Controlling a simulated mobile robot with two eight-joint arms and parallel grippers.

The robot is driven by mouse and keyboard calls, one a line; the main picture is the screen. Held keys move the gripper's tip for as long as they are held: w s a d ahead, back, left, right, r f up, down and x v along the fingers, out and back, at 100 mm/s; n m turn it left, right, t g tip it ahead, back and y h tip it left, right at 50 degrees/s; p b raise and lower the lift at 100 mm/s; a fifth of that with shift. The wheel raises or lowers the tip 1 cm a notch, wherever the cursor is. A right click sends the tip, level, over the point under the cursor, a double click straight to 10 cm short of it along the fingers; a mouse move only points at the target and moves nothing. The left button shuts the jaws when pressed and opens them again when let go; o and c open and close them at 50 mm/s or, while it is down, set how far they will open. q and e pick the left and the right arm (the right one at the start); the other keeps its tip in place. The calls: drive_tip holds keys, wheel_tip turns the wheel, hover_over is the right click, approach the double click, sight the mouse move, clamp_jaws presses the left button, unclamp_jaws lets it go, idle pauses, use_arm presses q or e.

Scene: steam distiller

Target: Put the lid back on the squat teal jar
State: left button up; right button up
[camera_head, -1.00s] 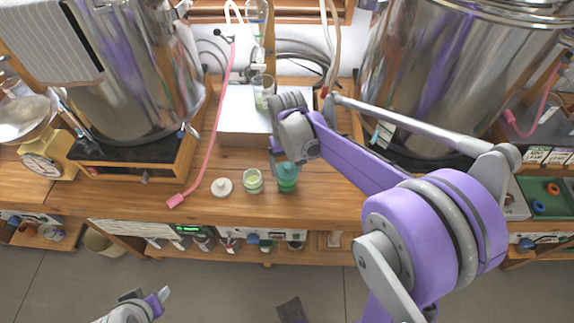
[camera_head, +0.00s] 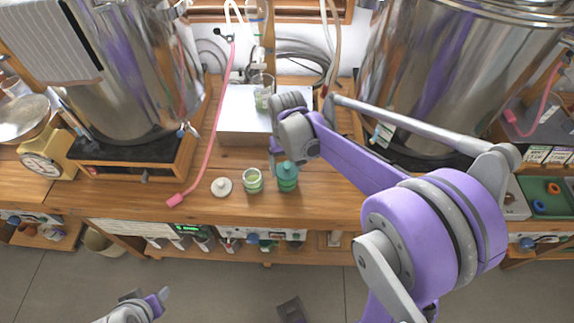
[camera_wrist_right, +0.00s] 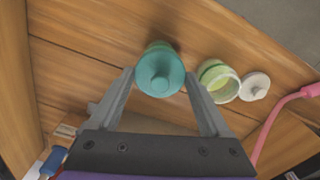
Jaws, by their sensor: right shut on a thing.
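The squat teal jar (camera_head: 287,185) stands upright on the wooden bench in the head view. A teal lid with a round knob (camera_wrist_right: 160,76) is over its mouth in the right wrist view; whether it is fully seated I cannot tell. My right gripper (camera_wrist_right: 160,82) is shut on this lid, one finger at each side. In the head view the lid (camera_head: 287,167) shows beside the gripper, partly hidden by it. My left gripper (camera_head: 148,300) is low over the floor, away from the bench; its jaw opening is unclear.
An open glass jar with pale green contents (camera_head: 252,181) stands just left of the teal jar. A white knobbed lid (camera_head: 222,187) lies farther left, near a pink-tipped hose (camera_head: 176,199). A white box (camera_head: 240,112) is behind. Large steel vessels flank the area.

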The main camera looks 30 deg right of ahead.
idle(0.4)
drive_tip(key=o, duration=1.1)
drive_tip(key=shift+o, duration=0.2)
drive_tip(key=shift+r+p, duration=2.2)
drive_tip(key=shift+r, duration=1.3)
clamp_jaws()
